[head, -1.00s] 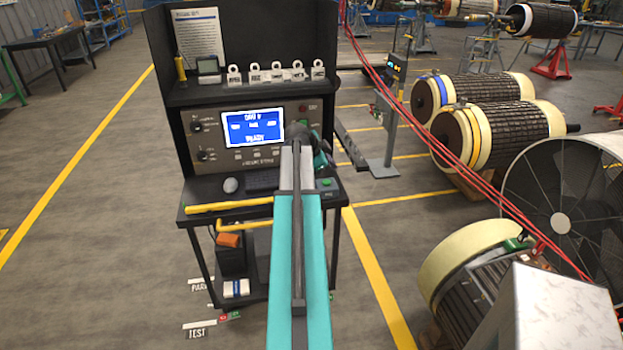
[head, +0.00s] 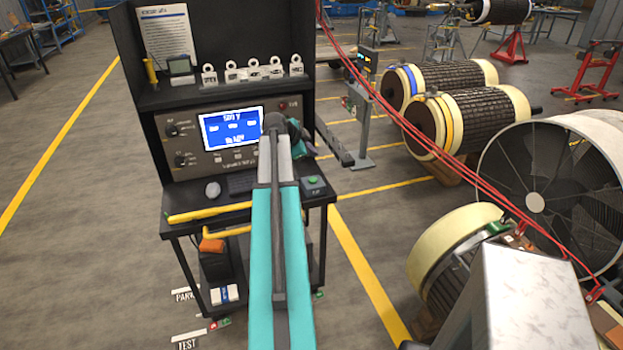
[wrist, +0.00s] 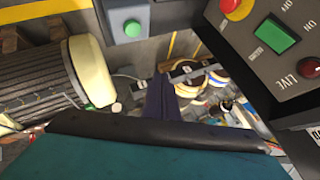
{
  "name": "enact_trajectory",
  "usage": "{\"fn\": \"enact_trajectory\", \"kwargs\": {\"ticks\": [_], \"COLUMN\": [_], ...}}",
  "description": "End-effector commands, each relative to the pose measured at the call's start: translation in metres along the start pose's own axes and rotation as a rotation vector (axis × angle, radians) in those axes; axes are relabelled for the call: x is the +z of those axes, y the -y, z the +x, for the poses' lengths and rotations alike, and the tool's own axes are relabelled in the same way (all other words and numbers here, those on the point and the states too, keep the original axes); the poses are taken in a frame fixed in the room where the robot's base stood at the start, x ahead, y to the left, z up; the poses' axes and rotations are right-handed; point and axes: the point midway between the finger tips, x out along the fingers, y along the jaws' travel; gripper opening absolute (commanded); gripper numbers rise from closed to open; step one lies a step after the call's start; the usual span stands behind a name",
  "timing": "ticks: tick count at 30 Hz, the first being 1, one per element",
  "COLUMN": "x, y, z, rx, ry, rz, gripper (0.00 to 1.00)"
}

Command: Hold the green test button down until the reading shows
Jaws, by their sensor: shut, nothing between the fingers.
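A small grey box with a round green button (head: 313,181) sits at the right end of the test bench's desk. It also shows at the top of the wrist view (wrist: 133,28). A larger square green button (wrist: 277,37) is on the control panel at the upper right of the wrist view. I cannot read which is the test button. The blue screen (head: 231,129) shows small text, apparently READY. My gripper (wrist: 162,103) is shut and empty, in front of the panel and apart from both buttons. In the head view my arm mostly hides it.
A red knob (wrist: 236,6) and a red LIVE lamp (wrist: 311,67) flank the square green button. A yellow rail (head: 208,212) runs along the bench front. Large rotors (head: 455,120) and a fan (head: 545,200) stand at right.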

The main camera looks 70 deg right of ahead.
Motion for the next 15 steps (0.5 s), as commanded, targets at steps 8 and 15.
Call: {"fn": "enact_trajectory", "kwargs": {"ticks": [8, 15], "x": [0.013, 0.026], "y": [-0.008, -0.019], "z": [0.008, 0.024], "rx": [-0.004, -0.004], "ry": [0.004, 0.005], "rz": [-0.005, -0.007], "gripper": [0.00, 0.00]}}
